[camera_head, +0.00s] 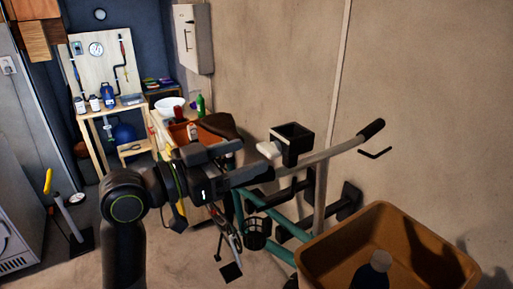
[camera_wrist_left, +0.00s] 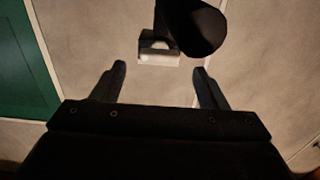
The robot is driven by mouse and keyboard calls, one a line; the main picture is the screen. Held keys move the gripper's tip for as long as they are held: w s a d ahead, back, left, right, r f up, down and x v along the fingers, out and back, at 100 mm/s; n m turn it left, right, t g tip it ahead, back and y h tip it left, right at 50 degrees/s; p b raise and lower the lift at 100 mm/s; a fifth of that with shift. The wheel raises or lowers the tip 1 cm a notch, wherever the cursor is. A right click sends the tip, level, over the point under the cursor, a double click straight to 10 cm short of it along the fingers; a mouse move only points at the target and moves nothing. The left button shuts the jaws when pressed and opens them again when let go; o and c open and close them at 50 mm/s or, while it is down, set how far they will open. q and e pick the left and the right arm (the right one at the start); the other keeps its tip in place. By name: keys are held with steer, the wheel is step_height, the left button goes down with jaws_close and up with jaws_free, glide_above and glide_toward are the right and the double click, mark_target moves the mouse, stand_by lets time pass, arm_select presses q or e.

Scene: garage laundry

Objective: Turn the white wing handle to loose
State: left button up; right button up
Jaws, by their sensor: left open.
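The white wing handle (camera_head: 268,149) sticks out on the left side of a square black block (camera_head: 291,143) by the top of the bike post. My left gripper (camera_head: 262,174) is open and empty, a little below and left of the handle, pointing right. In the left wrist view, my left gripper (camera_wrist_left: 159,78) has its two fingers spread wide. A small pale block (camera_wrist_left: 158,57) lies ahead between the fingertips, apart from them; I cannot tell for sure whether it is the handle. A dark round part (camera_wrist_left: 195,26) partly overlaps the space above it. My right gripper is not in view.
A teal bike (camera_head: 280,220) stands below my left arm, with its dark saddle (camera_head: 222,125) behind. An orange-brown bin (camera_head: 330,247) is at the lower right. A wooden bench (camera_head: 110,112) stands at the back left. The plain wall (camera_head: 440,100) is close behind the bike.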

mark_target(262, 150)
arm_select(q)
steer(key=shift+p+x, duration=0.45)
steer(key=shift+x, duration=1.4)
steer(key=shift+c, duration=0.2)
